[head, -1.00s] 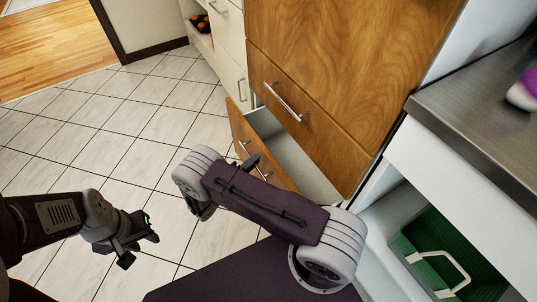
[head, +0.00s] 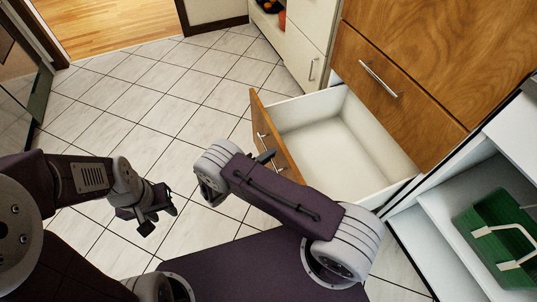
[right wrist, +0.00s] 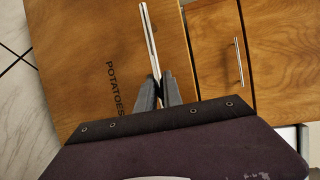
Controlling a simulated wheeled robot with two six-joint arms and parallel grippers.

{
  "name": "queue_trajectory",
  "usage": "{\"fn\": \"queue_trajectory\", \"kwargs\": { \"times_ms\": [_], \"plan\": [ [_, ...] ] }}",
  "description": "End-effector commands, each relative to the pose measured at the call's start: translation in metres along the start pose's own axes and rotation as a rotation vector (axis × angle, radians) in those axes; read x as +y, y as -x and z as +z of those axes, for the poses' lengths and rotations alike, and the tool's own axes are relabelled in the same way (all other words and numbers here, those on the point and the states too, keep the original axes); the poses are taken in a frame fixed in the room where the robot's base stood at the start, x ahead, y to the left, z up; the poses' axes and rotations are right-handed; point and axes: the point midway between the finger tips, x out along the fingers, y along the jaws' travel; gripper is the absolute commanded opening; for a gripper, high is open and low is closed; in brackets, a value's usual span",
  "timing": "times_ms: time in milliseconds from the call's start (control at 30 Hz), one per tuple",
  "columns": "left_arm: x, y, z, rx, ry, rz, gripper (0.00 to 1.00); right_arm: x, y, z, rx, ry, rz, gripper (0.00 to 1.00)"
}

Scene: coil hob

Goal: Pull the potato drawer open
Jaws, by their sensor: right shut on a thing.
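The potato drawer (head: 330,145) is pulled well out of the wooden cabinet in the head view, and its white inside looks empty. Its wooden front shows in the right wrist view (right wrist: 85,60) with the word POTATOES on it. My right gripper (right wrist: 158,88) is shut on the drawer's metal bar handle (right wrist: 150,45), near one end of it. In the head view my right gripper (head: 265,160) is partly hidden by its own arm. My left gripper (head: 155,208) hangs over the tiled floor, away from the drawer, with its fingers apart and nothing between them.
A closed wooden drawer with a bar handle (head: 380,78) is above the open one. A green basket with a pale handle (head: 500,235) sits in a white compartment at right. White cabinets (head: 305,40) stand beyond. The tiled floor (head: 130,110) at left is clear.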

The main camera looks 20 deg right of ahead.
Motion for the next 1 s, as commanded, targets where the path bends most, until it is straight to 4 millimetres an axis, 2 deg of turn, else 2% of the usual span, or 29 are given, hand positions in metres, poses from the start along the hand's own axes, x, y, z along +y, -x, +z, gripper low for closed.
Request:
{"fn": "queue_trajectory", "kwargs": {
  "times_ms": [500,533,567,867,1000],
  "plan": [
    [0.000,0.000,0.000,0.000,0.000,0.000,0.36,0.001,0.000,-0.001,0.003,0.001,0.001,0.00],
    [0.000,0.000,0.000,0.000,0.000,0.000,0.36,0.001,0.000,-0.001,0.003,0.001,0.001,0.13],
    [0.000,0.000,0.000,0.000,0.000,0.000,0.36,0.000,0.000,-0.001,0.003,0.001,0.001,0.19],
    [0.000,0.001,0.000,0.000,0.000,0.000,0.36,0.000,0.001,0.000,0.000,0.000,0.000,0.19],
    [0.000,0.010,-0.001,0.000,0.000,0.000,0.36,-0.003,0.022,0.001,-0.005,-0.001,0.001,0.19]
  ]
}}
